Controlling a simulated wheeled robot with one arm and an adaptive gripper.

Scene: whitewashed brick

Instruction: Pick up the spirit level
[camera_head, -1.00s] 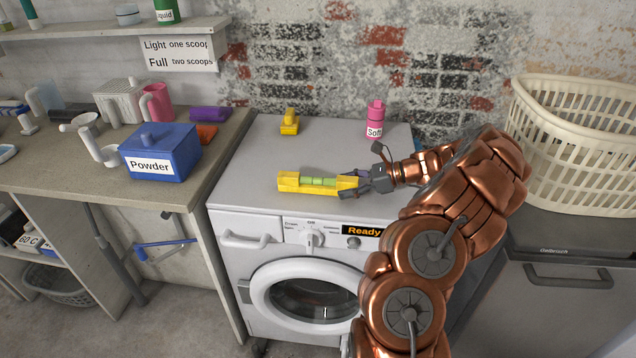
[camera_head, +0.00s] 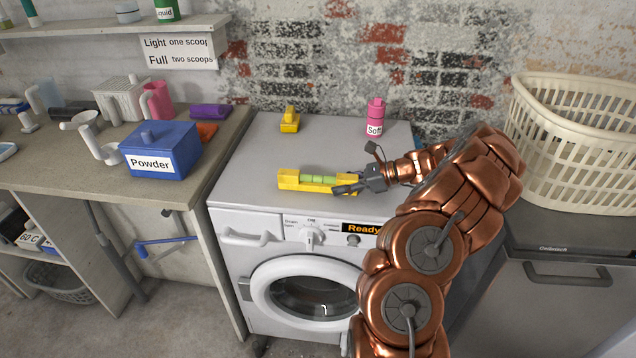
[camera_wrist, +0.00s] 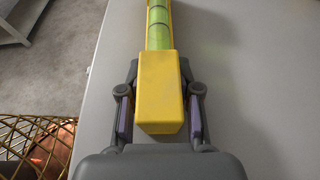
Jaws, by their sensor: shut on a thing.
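The yellow spirit level (camera_head: 289,179) with a green vial lies lengthwise over the top of the white washing machine (camera_head: 250,152). My gripper (camera_head: 346,190) is at its right end, with its fingers around that end. In the wrist view the level's yellow end block (camera_wrist: 160,90) sits between the two fingers of my gripper (camera_wrist: 160,115), and the green vial runs away from it. My gripper is shut on the level. I cannot tell whether the level touches the machine top or is slightly raised.
A small yellow object (camera_head: 290,121) and a pink softener bottle (camera_head: 375,117) stand at the back of the machine top. A blue powder box (camera_head: 178,148) is on the left counter. A cream laundry basket (camera_head: 575,150) stands at the right.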

